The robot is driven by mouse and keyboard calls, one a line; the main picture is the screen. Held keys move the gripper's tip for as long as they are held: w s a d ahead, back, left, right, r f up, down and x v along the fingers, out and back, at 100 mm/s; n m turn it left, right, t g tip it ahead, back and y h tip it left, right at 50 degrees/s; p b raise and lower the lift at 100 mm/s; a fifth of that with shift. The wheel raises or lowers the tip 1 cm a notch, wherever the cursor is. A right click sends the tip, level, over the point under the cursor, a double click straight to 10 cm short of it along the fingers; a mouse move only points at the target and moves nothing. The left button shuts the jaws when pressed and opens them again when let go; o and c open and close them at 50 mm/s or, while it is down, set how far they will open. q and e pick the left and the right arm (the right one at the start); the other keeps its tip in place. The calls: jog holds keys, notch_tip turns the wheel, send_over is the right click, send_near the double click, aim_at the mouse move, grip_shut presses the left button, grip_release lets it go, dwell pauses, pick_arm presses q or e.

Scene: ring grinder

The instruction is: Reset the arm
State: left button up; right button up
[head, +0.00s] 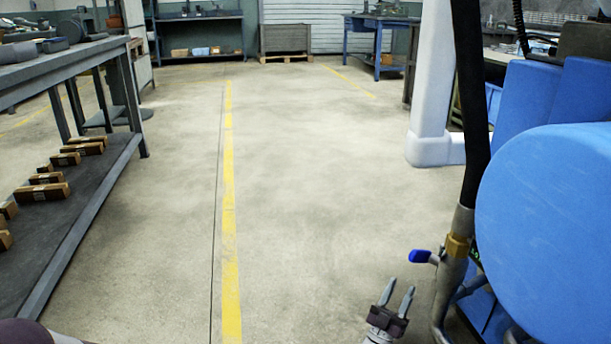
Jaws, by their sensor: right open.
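My right gripper (397,300) shows at the bottom of the head view, right of centre. Its two fingers point up and are apart, with nothing between them. It is just left of the metal pipe with the blue valve handle; I cannot tell the exact gap. A dark rounded part of my own body shows in the bottom left corner. My left gripper is not in view.
A large blue machine (548,215) with a black hose, a brass fitting (457,246) and a blue valve handle (421,256) fills the right side. A grey workbench (75,62) with small boxes (41,191) on its lower shelf stands left. The floor between is clear, with a yellow line (229,200).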

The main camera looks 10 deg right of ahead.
jog(key=w+a+f+n+g+y+p, duration=0.1)
jog(key=w+f+n+g+y, duration=0.15)
jog(key=f+y, duration=0.5)
jog(key=w+a+f+n+g+y+p, duration=0.1)
jog(key=w+a+f+n+g+y, duration=0.1)
jog(key=w+f+n+y, duration=0.4)
jog(key=s+a+r+m+g+y+p, duration=0.1)
jog(key=s+a+r+g+y+p, duration=0.3)
jog(key=s, duration=0.4)
jog(key=s+a+r+g+y+p, duration=0.2)
jog(key=s+a+r+g+p, duration=0.15)
jog(key=s+g, duration=0.4)
jog(key=s+a+r+n+g+p, duration=0.15)
jog(key=s+r+p, duration=0.25)
jog(key=s+r, duration=0.85)
jog(key=s+a+r+g+p, duration=0.2)
jog(key=s+r+g+p, duration=0.15)
jog(key=s+r, duration=0.9)
notch_tip(320, 180, up, 47)
jog(key=t+p, duration=0.2)
jog(key=p, duration=4)
jog(key=shift+w+a+r+t, duration=0.2)
jog(key=shift+w+a+t, duration=0.05)
jog(key=shift+t, duration=0.05)
